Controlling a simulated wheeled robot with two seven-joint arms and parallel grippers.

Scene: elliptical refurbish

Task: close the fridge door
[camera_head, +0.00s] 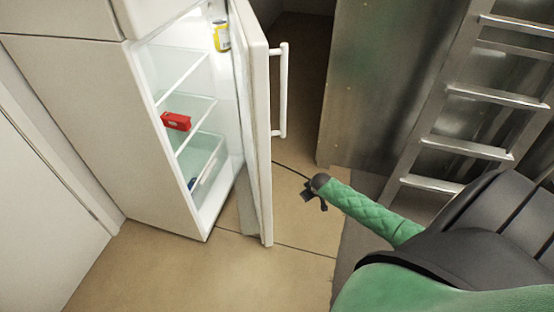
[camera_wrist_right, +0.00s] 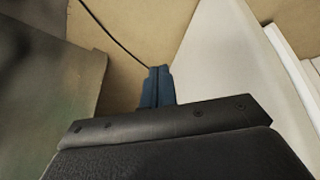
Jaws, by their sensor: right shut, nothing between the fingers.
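The white fridge (camera_head: 165,150) stands at the left with its door (camera_head: 258,150) swung wide open, and the inner shelves show. The door's outer face is on the right and carries a long vertical white handle (camera_head: 284,90). My right gripper (camera_head: 308,194) is to the right of the door's outer face, lower than the handle and apart from the door. In the right wrist view its fingers (camera_wrist_right: 157,88) are together with nothing between them, and the pale door (camera_wrist_right: 222,65) rises on the right. My left gripper is out of view.
Inside the fridge are a red box (camera_head: 176,121) and a yellow can (camera_head: 221,36). A metal ladder (camera_head: 470,95) leans at the right by a grey metal panel (camera_head: 385,80). The tan floor (camera_head: 305,230) around the door's lower edge is clear.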

